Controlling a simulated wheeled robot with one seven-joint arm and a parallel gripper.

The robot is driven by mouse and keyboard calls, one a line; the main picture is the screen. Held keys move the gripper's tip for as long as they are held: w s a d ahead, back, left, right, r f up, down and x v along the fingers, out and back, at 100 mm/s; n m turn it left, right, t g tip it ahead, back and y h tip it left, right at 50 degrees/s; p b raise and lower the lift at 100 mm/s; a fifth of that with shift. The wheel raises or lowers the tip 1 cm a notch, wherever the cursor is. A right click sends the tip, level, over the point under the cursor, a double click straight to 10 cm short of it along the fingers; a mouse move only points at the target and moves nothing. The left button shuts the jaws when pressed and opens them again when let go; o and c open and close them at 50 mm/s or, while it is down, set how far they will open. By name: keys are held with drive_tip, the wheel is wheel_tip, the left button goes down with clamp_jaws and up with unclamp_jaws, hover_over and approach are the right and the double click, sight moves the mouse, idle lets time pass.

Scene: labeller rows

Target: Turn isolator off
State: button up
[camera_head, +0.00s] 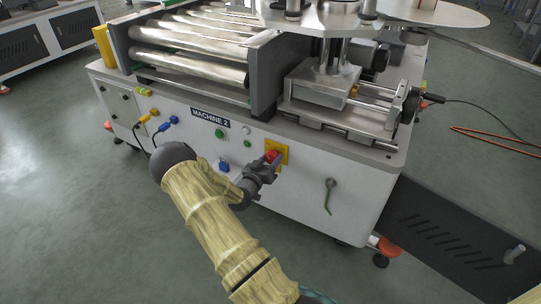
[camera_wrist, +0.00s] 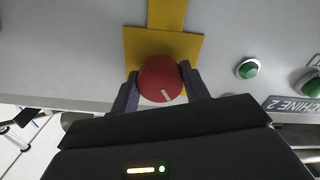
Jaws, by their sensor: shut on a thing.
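The isolator is a red round knob (camera_wrist: 161,80) on a yellow plate (camera_wrist: 190,47), on the white front of the machine. A short pale mark on the knob's face points down and slightly right in the wrist view. My gripper (camera_wrist: 158,88) is shut on the knob, one dark finger at each side. In the head view the red knob (camera_head: 271,157) shows beyond my gripper (camera_head: 266,164), and the yellow plate (camera_head: 281,149) is partly hidden by it. The label MACHINE 2 (camera_head: 210,118) is left of the isolator.
Green buttons (camera_head: 219,133) and a blue padlock-like item (camera_head: 224,165) sit left of the isolator. A green-handled key-like part (camera_head: 328,195) hangs on the right of the panel. Steel rollers (camera_head: 195,45) lie on top. Grey floor (camera_head: 80,200) is open in front.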

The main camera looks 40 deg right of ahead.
drive_tip(key=shift+n+p, duration=0.55)
drive_tip(key=shift+n, duration=0.65)
drive_tip(key=o, duration=1)
drive_tip(key=shift+a, duration=0.15)
drive_tip(key=p+v, duration=0.4)
drive_tip(key=v, duration=1.3)
drive_tip(key=shift+s+a+f, duration=0.1)
drive_tip(key=shift+s, duration=0.05)
